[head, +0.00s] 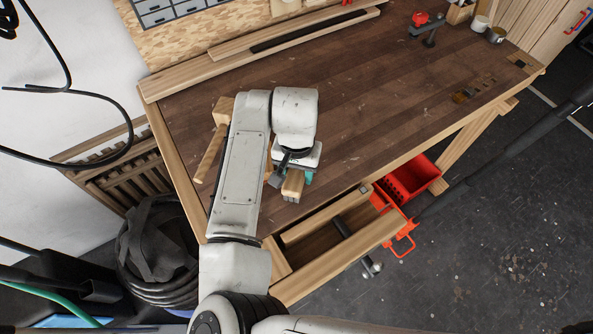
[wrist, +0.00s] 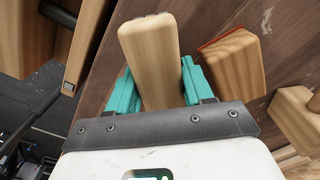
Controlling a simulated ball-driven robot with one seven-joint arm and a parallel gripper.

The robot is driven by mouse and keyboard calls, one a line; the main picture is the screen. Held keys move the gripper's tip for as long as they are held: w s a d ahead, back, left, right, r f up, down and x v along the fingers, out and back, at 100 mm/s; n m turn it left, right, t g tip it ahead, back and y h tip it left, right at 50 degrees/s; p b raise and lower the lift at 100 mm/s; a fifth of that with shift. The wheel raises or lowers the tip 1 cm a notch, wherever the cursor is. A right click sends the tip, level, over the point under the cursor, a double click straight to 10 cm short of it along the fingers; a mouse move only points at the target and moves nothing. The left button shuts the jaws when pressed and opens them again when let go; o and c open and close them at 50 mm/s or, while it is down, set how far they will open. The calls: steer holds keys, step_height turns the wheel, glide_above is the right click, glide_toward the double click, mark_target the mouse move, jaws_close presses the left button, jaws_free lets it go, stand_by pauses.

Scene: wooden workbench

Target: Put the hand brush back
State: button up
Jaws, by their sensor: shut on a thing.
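My gripper (head: 300,178) is low over the front left part of the workbench, left of and behind the open drawer (head: 330,277). In the wrist view its teal fingers (wrist: 158,85) are shut on a pale wooden piece with rounded edges, which I take for the hand brush (wrist: 149,45). The brush also shows in the head view (head: 292,186), just in front of the gripper. Its bristles are not clear, and I cannot tell whether it touches the bench top.
A wooden block with a red edge (wrist: 231,64) lies beside the gripper. A wooden mallet (head: 211,150) lies to its left. The drawer holds a dark-handled tool (head: 342,227). A red crate (head: 410,178) stands below the bench. The bench top (head: 370,110) behind is mostly clear.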

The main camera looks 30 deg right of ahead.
steer(key=shift+f, duration=0.7)
steer(key=shift+f, duration=0.15)
steer(key=o, duration=1)
step_height(320, 180, up, 12)
steer(key=shift+r+b, duration=0.2)
steer(key=shift+b, duration=0.7)
steer(key=shift+s, duration=0.1)
